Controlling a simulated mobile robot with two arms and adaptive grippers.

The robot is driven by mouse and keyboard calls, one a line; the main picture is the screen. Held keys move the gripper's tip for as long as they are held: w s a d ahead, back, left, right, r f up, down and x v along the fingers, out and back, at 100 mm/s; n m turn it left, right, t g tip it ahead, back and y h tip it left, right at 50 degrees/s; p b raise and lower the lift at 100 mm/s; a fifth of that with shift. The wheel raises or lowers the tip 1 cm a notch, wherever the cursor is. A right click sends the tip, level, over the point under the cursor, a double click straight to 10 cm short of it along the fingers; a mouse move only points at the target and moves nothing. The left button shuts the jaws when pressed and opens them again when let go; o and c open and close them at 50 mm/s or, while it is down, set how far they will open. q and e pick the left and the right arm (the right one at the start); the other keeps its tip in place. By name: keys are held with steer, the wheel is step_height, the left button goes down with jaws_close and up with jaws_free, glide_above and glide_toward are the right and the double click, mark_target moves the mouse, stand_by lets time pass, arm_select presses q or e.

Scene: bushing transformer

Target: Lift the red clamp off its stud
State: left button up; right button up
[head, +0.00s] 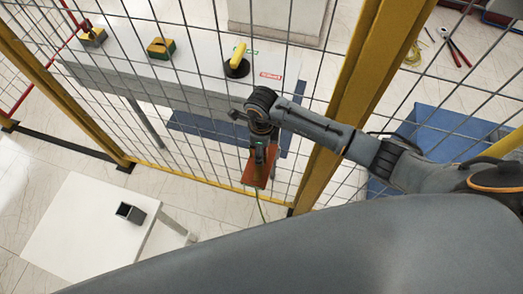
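A red-brown plate-like piece (256,172) shows in the middle of the head view, beside the wire fence, with a thin greenish cable hanging below it. It may be the red clamp, but I cannot tell for sure. No stud can be made out. My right gripper (260,157) comes in from the right and points down over this piece, overlapping it in the picture. Its fingers are small and dark, so I cannot tell whether they grip it. My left gripper is not in view.
A yellow-framed wire fence (112,150) crosses the view. Behind it, a grey table (190,88) carries yellow-and-black items (238,62). A white table (85,225) with a dark open box (130,213) stands at lower left.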

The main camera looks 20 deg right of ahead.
steer(key=c, duration=1.1)
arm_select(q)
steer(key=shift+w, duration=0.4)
arm_select(e)
steer(key=shift+c, duration=0.4)
steer(key=shift+w+r, duration=0.15)
steer(key=shift+r, duration=0.4)
step_height(320, 180, up, 10)
steer(key=shift+f+b, duration=0.2)
steer(key=shift+b, duration=0.9)
arm_select(q)
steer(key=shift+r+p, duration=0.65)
steer(key=shift+p, duration=1.1)
arm_select(e)
step_height(320, 180, up, 6)
steer(key=shift+r, duration=0.2)
